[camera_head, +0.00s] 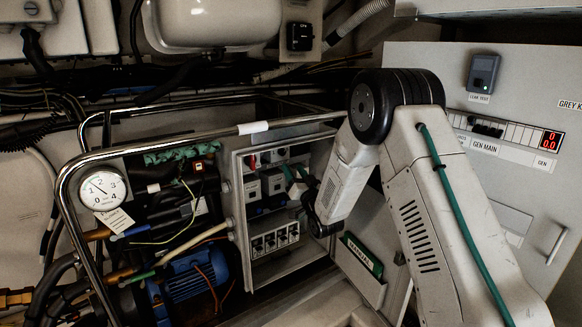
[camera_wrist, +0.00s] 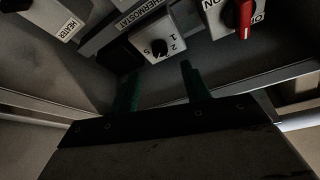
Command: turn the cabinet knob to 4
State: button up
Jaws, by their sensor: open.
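The cabinet (camera_head: 239,205) is an open grey box at the centre of the head view, with several switches inside. In the wrist view, a small white box labelled THERMOSTAT carries the knob (camera_wrist: 158,48), a dark round dial. The digits 1, 2 and 5 are readable around it; a 4 cannot be made out, and the pointer's setting is unclear. My gripper (camera_wrist: 160,76) has two green fingers, spread apart and empty, in front of the knob, one to each side in the picture. In the head view, my gripper (camera_head: 294,174) reaches into the cabinet opening; the knob cannot be told apart there.
A red-handled switch (camera_wrist: 244,20) is right of the knob, and a HEATER label (camera_wrist: 57,24) is left. A metal rail (camera_head: 190,141) runs in front of the cabinet. A pressure gauge (camera_head: 103,190) and blue motor (camera_head: 188,280) are left. A grey panel (camera_head: 520,100) is right.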

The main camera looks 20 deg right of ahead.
jog(key=shift+f, duration=0.1)
notch_tip(320, 180, down, 11)
jog(key=s+d+g+h, duration=0.1)
jog(key=g+h, duration=0.2)
jog(key=g, duration=0.3)
jog(key=s+d+g+h, duration=0.1)
jog(key=s+d+g, duration=0.1)
jog(key=s+g, duration=0.55)
jog(key=s+r+g, duration=0.2)
jog(key=s+r, duration=0.4)
jog(key=s, duration=0.9)
jog(key=s+r+n+g, duration=0.1)
jog(key=s+r, duration=0.6)
jog(key=s, duration=0.9)
jog(key=s+a+r+g, duration=0.1)
jog(key=s+r+g, duration=0.3)
jog(key=s, duration=1.1)
notch_tip(320, 180, up, 2)
jog(key=shift+s+r+n, duration=0.15)
jog(key=shift+s+n, duration=0.2)
jog(key=shift+n, duration=0.05)
